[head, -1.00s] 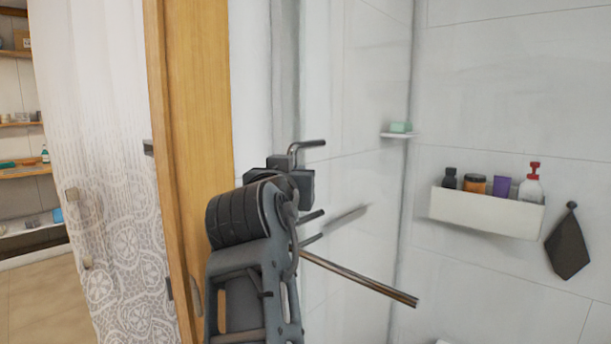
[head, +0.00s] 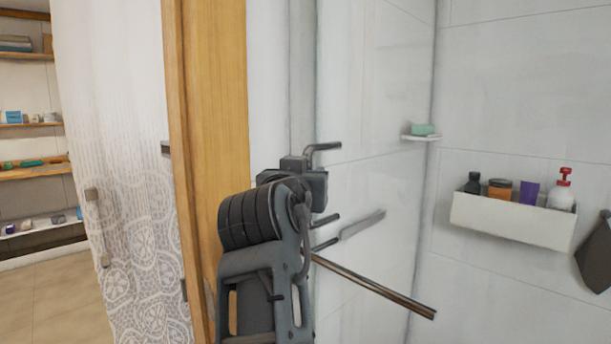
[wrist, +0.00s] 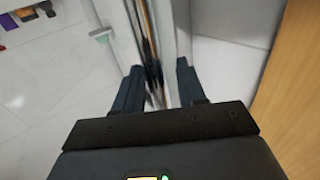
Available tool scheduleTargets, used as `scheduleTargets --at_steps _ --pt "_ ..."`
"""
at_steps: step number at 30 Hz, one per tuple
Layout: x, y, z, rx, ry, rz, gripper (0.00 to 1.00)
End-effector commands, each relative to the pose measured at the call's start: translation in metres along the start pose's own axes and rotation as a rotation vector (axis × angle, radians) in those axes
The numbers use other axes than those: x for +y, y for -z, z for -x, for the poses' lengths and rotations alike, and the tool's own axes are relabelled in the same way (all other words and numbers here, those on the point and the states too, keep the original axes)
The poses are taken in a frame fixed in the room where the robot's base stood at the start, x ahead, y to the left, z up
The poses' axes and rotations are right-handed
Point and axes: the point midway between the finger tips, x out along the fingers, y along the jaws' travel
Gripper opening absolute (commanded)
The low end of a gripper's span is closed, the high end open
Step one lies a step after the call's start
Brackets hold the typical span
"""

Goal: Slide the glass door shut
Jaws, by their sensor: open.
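The glass door appears to be the pale, see-through pane (head: 375,115) to the right of the white upright in the head view. Its exact edges are hard to tell against the tiled wall. In the wrist view, my gripper (wrist: 158,70) is open. Its two dark fingers are on either side of narrow upright edges with a dark and brown strip (wrist: 150,50), which may be the door's edge or frame. I cannot tell whether the fingers touch it. In the head view my arm hides much of the gripper and the lower upright.
A metal bar (head: 370,285) sticks out to the right of my arm. A white wall shelf (head: 512,220) with bottles and a soap dish (head: 420,137) are on the right.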

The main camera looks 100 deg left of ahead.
Motion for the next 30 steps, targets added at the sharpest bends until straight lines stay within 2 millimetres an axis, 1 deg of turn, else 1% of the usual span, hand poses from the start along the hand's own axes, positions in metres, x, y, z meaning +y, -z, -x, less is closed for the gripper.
scheduleTargets --at_steps 5,12,15,20,30 --pt "0.0 -0.002 0.02 0.003 0.001 -0.002 0.4" --pt "0.0 -0.001 0.057 0.003 0.001 -0.001 0.4" --pt "0.0 0.0 0.067 0.003 0.001 -0.001 0.4" --pt "0.0 0.001 0.075 0.002 0.002 0.0 0.4" --pt "0.0 0.001 0.075 0.002 0.001 0.0 0.4"
